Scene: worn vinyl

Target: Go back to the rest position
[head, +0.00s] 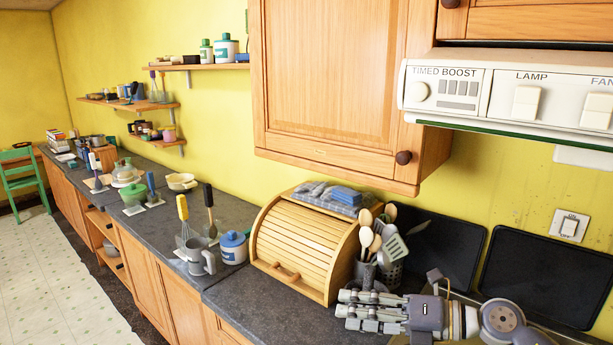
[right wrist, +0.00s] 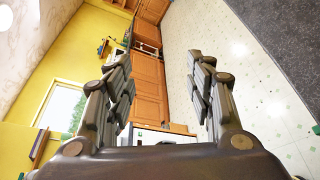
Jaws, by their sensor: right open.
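My right gripper (head: 346,310) reaches in from the lower right of the head view, pointing left over the counter in front of the utensil holder (head: 389,272). In the right wrist view its two fingers stand wide apart, with nothing between them (right wrist: 158,75). It is open and empty. Whether it touches the counter or the bread bin (head: 300,245) cannot be told. My left gripper is not in view.
A grey counter (head: 263,305) runs along the yellow wall. It bears a blue-lidded pot (head: 233,248) and a grey mug (head: 200,262). A wooden wall cupboard (head: 330,80) and a cooker hood (head: 510,95) hang above. The pale floor (head: 50,270) at left is open.

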